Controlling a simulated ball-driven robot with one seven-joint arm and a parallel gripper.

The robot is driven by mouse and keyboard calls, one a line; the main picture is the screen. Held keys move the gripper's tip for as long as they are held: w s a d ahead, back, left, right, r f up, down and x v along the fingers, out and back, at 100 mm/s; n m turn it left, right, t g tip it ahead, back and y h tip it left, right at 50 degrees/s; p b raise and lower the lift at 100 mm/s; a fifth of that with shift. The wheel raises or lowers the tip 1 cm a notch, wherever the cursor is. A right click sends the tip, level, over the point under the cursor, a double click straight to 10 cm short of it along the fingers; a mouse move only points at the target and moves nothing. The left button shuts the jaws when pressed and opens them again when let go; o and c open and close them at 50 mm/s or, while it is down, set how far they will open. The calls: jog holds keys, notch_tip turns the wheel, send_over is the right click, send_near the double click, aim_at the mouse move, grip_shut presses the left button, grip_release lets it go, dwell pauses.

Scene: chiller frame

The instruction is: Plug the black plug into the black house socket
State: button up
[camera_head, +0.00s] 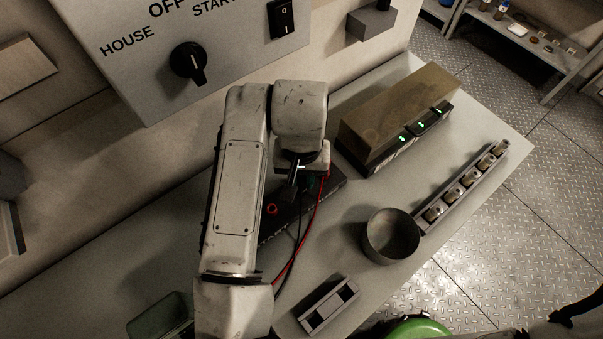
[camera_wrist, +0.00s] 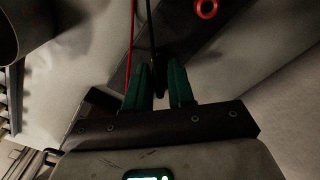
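My gripper (camera_wrist: 160,72) points down over a dark socket strip (camera_head: 275,228) on the bench. In the wrist view its two green fingers stand a little apart. The end of a black lead, seemingly the black plug (camera_wrist: 159,88), lies between them. I cannot tell whether both fingers press on it. The black cable (camera_wrist: 151,25) runs away from the fingers. A red ring socket (camera_head: 272,209) shows on the strip, also in the wrist view (camera_wrist: 206,8). The black house socket cannot be made out; my arm covers part of the strip.
A red cable (camera_head: 313,222) runs beside the black one. A box with green lights (camera_head: 395,110), a round metal pot (camera_head: 391,236), a rack of small cylinders (camera_head: 465,187) and a slotted grey block (camera_head: 328,305) stand on the bench. The wall panel with a HOUSE knob (camera_head: 188,62) is behind.

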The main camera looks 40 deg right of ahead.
jog(key=o, duration=0.5)
jog(key=shift+c, duration=0.2)
notch_tip(320, 180, up, 11)
jog(key=shift+f, duration=0.1)
jog(key=shift+s, duration=0.1)
dwell(0.6)
